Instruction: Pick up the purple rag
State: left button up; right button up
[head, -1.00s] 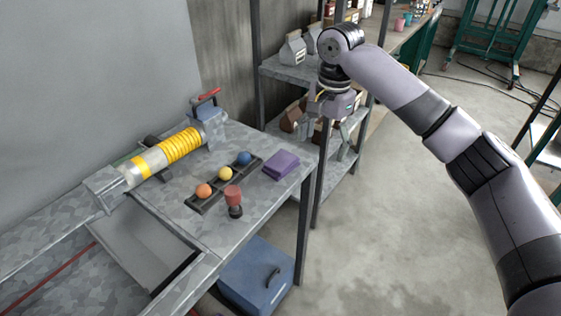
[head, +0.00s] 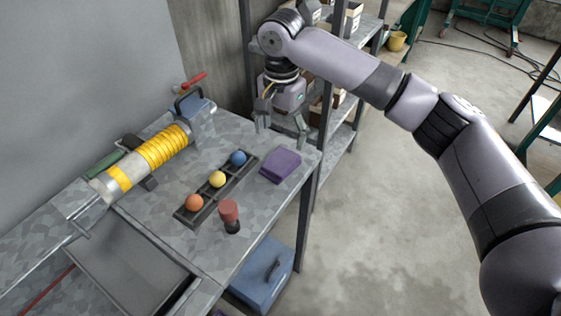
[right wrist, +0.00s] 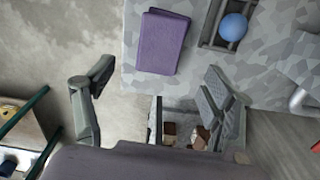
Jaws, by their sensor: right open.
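The purple rag (head: 280,165) lies folded flat near the right edge of the grey metal table, beside the black ball tray. My right gripper (head: 282,138) is open and empty, above and just behind the rag in the head view. In the right wrist view the rag (right wrist: 163,42) shows whole, ahead of the two spread fingers and nothing between them. The gripper also shows there, with its fingers apart (right wrist: 158,85). My left gripper is in neither view.
A black tray (head: 204,204) holds an orange, a yellow and a blue ball. A red-topped stamp-like tool (head: 229,213) stands in front of it. A yellow-banded cylinder device (head: 160,150) lies at the back left. Metal shelves (head: 340,140) stand behind the table; a blue box (head: 262,275) sits below.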

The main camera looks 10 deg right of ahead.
aim_at(281, 159)
notch_tip(281, 159, down, 3)
jog(key=shift+w+f, duration=0.15)
jog(key=shift+f, duration=0.8)
notch_tip(281, 159, down, 4)
jog(key=shift+r+p, duration=0.15)
jog(key=shift+p, duration=0.25)
jog(key=shift+f, duration=0.5)
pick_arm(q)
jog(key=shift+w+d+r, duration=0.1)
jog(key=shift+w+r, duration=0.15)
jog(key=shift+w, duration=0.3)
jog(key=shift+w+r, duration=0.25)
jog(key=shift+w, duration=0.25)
pick_arm(e)
jog(key=c, duration=1.2)
